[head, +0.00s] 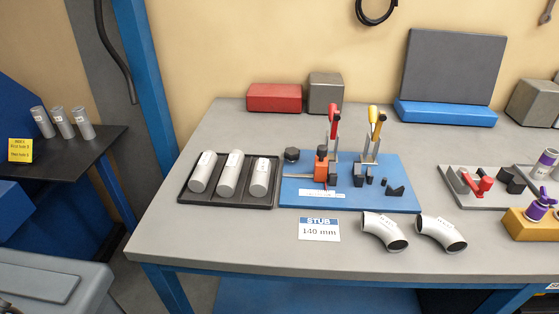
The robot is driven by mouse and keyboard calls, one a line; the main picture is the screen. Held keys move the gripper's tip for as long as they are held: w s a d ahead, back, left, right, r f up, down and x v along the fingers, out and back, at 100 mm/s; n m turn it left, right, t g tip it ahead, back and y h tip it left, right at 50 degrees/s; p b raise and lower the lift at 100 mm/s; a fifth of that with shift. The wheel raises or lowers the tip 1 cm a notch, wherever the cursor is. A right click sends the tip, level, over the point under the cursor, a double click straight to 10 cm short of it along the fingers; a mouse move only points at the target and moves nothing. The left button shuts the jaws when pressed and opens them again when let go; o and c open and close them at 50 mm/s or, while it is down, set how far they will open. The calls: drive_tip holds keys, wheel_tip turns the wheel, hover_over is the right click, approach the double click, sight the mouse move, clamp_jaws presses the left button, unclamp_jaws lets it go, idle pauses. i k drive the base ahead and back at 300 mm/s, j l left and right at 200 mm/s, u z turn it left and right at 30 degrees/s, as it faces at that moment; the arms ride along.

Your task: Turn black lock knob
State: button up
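A dark round knob (291,155), which looks like the black lock knob, stands at the back left corner of a blue fixture plate (390,200) on the workbench. An orange block (321,164) is to its right, with a thin rod running left from it in front of the knob. Two toggle clamps, one with a red handle (333,118) and one with a yellow handle (376,120), stand upright to the right of the knob. Small black blocks sit on the plate. The knob's turn position is too small to tell. My gripper is not in view.
A black tray (230,203) with three grey tubes lies left of the plate. A "STUB 140 mm" card (319,230) and two pipe elbows (384,231) lie in front. Red (274,97) and grey (325,92) boxes stand behind. A second fixture (478,187) is at right.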

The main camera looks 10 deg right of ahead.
sight(291, 154)
drive_tip(key=i+j+z, duration=0.1)
drive_tip(key=z, duration=0.4)
drive_tip(key=j+z, duration=0.25)
drive_tip(key=z, duration=0.2)
drive_tip(key=i+z, duration=0.1)
drive_tip(key=i, duration=0.15)
